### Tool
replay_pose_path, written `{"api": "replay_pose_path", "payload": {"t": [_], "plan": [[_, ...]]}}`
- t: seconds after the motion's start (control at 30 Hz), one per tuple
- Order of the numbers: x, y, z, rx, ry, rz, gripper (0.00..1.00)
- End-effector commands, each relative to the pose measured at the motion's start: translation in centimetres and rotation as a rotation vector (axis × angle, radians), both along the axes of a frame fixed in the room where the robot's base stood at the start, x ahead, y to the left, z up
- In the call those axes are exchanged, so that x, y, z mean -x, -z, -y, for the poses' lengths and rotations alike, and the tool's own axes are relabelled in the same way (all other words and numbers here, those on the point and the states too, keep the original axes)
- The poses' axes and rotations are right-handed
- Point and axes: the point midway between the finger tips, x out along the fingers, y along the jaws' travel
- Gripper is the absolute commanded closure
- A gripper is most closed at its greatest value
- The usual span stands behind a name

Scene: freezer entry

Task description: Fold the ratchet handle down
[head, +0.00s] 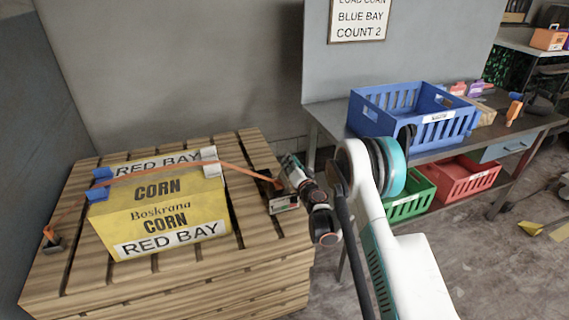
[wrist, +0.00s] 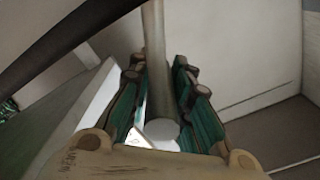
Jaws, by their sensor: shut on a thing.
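The ratchet (head: 284,204) sits at the right end of an orange strap (head: 240,168), on the right side of the wooden pallet. My gripper (head: 292,174) is right above it and covers most of the handle in the head view. In the wrist view a grey round bar, the ratchet handle (wrist: 154,50), runs between the two green-padded fingers of my gripper (wrist: 158,75). The fingers are shut on it. The handle appears to stand up from the ratchet, but its exact angle is hard to tell.
A yellow corn box (head: 160,212) marked RED BAY lies strapped on the pallet (head: 225,275), with blue (head: 98,190) and white (head: 209,162) corner guards. To the right, a workbench (head: 340,125) holds a blue crate (head: 385,110); green (head: 410,205) and red (head: 470,180) crates stand below.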

Motion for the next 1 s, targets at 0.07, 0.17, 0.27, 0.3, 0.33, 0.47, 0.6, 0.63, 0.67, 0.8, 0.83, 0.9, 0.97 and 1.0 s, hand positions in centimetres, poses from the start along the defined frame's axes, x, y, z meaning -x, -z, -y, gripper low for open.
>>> {"api": "replay_pose_path", "payload": {"t": [0.07,0.17,0.27,0.3,0.33,0.47,0.6,0.63,0.67,0.8,0.83,0.9,0.97,1.0], "plan": [[-0.2,0.8,1.2,0.011,0.007,0.002,1.0],[-0.4,1.5,2.1,0.015,0.009,0.003,1.0],[-0.6,2.2,2.9,0.019,0.011,0.003,1.0],[-0.6,2.4,3.1,0.021,0.012,0.004,1.0],[-0.7,2.6,3.3,0.022,0.012,0.004,1.0],[-0.8,3.3,3.9,0.024,0.012,0.004,1.0],[-0.9,3.8,4.3,0.024,0.012,0.004,1.0],[-0.9,3.9,4.3,0.024,0.012,0.004,1.0],[-0.9,3.9,4.4,0.024,0.012,0.004,1.0],[-1.0,4.2,4.5,0.023,0.011,0.004,1.0],[-1.0,4.2,4.5,0.022,0.011,0.003,1.0],[-1.0,4.2,4.5,0.021,0.011,0.003,1.0],[-1.0,4.2,4.5,0.02,0.01,0.004,1.0],[-1.0,4.2,4.5,0.019,0.01,0.003,1.0]]}}
